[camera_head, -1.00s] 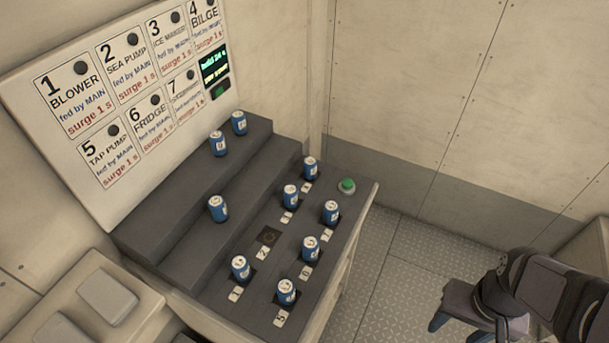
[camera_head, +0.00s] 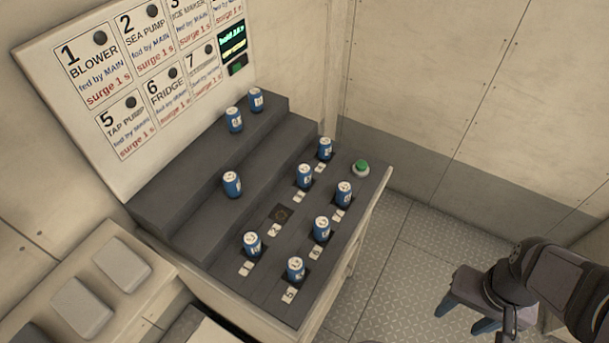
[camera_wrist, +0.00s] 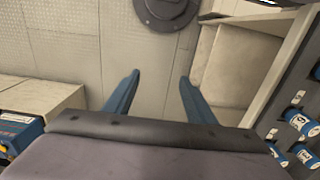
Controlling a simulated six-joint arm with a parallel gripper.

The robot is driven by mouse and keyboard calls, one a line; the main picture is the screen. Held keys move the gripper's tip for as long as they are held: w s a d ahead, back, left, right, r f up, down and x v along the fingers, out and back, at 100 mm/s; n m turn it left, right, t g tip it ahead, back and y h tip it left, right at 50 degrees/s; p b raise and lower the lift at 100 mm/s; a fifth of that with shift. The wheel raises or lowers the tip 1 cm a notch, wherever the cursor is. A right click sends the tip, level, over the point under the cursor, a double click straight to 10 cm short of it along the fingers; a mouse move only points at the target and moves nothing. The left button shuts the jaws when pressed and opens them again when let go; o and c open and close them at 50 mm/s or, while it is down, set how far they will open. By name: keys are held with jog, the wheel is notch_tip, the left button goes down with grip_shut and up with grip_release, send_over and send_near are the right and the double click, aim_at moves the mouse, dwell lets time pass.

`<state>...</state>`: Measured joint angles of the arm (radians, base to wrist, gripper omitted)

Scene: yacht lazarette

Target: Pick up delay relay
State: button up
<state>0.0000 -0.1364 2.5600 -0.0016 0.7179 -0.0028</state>
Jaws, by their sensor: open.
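Several blue cylindrical relays with pale tops and white labels stand on a dark stepped bench. On the steps are one at the back (camera_head: 256,99), one beside it (camera_head: 234,119) and one on the middle step (camera_head: 232,184). Others stand upright in the lower tier's numbered sockets, such as the front one (camera_head: 295,269) and the one by the button (camera_head: 325,148). I cannot tell which is the delay relay. My gripper (camera_head: 463,316) is open and empty at the lower right, well away from the bench. Its blue fingers also show in the wrist view (camera_wrist: 157,95).
One socket (camera_head: 281,214) on the lower tier is empty. A green button (camera_head: 360,167) sits at the bench's right end. A wall board (camera_head: 130,85) lists numbered loads such as BLOWER and FRIDGE. Open floor (camera_head: 385,260) lies between bench and gripper.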

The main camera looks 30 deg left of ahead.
aim_at(303, 170)
dwell(0.5)
